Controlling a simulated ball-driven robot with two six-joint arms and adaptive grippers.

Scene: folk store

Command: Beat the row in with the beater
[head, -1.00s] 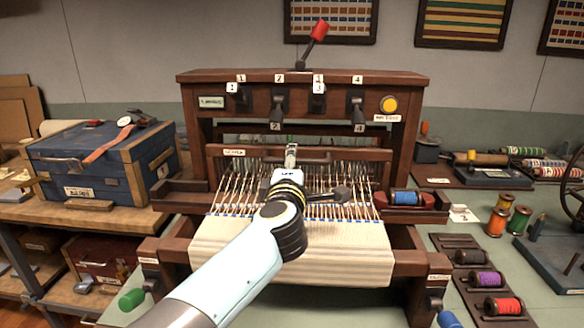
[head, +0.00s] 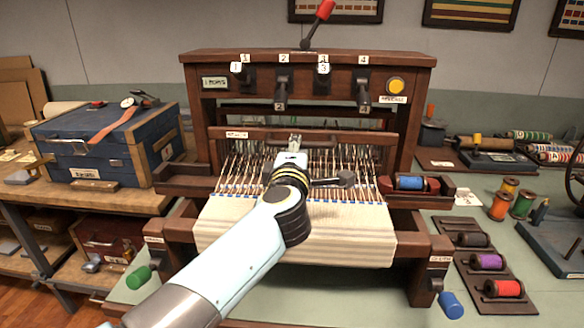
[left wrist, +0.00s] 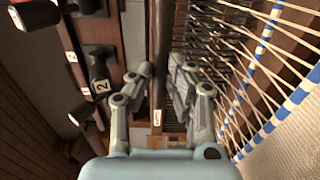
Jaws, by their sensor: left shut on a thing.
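The beater is a dark wooden bar (head: 350,138) with a small label, spanning the loom above the comb of pale warp threads. My left gripper (head: 295,140) is at the middle of this bar and is shut on it. In the left wrist view, the fingers (left wrist: 158,85) stand on either side of the dark bar (left wrist: 160,45). The cream cloth (head: 300,235) lies in front, with a line of blue marks (head: 340,202) along its far edge. My forearm hides part of the threads and cloth. My right gripper is not in view.
A shuttle with a blue spool (head: 410,184) lies in the tray at the loom's right. Levers (head: 281,90) and a yellow button (head: 397,86) are on the upper frame. A blue chest (head: 100,145) stands left; spools (head: 502,205) stand right.

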